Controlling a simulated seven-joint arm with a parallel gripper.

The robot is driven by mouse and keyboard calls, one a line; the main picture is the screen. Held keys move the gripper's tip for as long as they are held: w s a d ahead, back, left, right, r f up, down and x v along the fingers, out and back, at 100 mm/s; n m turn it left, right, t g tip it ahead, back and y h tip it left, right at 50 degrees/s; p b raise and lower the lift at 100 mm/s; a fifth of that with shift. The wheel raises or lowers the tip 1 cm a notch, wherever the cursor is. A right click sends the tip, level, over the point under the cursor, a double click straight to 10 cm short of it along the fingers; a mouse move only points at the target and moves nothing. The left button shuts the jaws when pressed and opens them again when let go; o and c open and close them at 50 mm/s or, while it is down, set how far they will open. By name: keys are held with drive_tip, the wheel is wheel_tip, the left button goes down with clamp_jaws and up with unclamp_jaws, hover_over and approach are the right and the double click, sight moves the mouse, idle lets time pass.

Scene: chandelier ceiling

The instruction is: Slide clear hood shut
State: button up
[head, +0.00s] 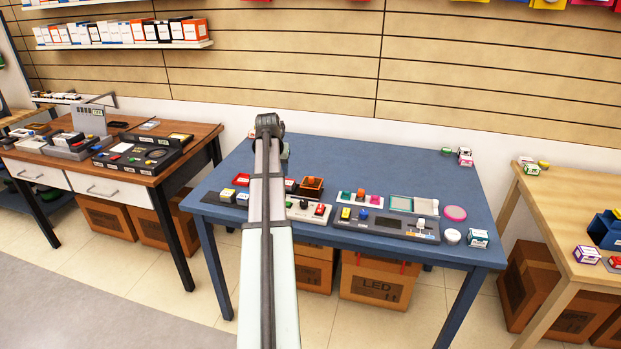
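A dark grey console (368,228) lies near the front edge of the blue table, right of my arm. At its back right are two flat, clear-looking panels side by side, a left one (401,203) with a greenish rim and a right one (426,207). One of them may be the clear hood; I cannot tell which, nor how far it is open. My arm rises through the middle of the picture and ends in a dark joint above the table. My gripper's fingers are not visible; the arm may hide them.
The blue table (395,165) is mostly bare at the back. Left of the console are a pale button box (311,214) and small coloured parts. Right of it are a pink disc (455,213), a white round tub (452,236) and a small box (478,238).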

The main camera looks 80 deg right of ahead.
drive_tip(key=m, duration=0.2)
approach(311, 178)
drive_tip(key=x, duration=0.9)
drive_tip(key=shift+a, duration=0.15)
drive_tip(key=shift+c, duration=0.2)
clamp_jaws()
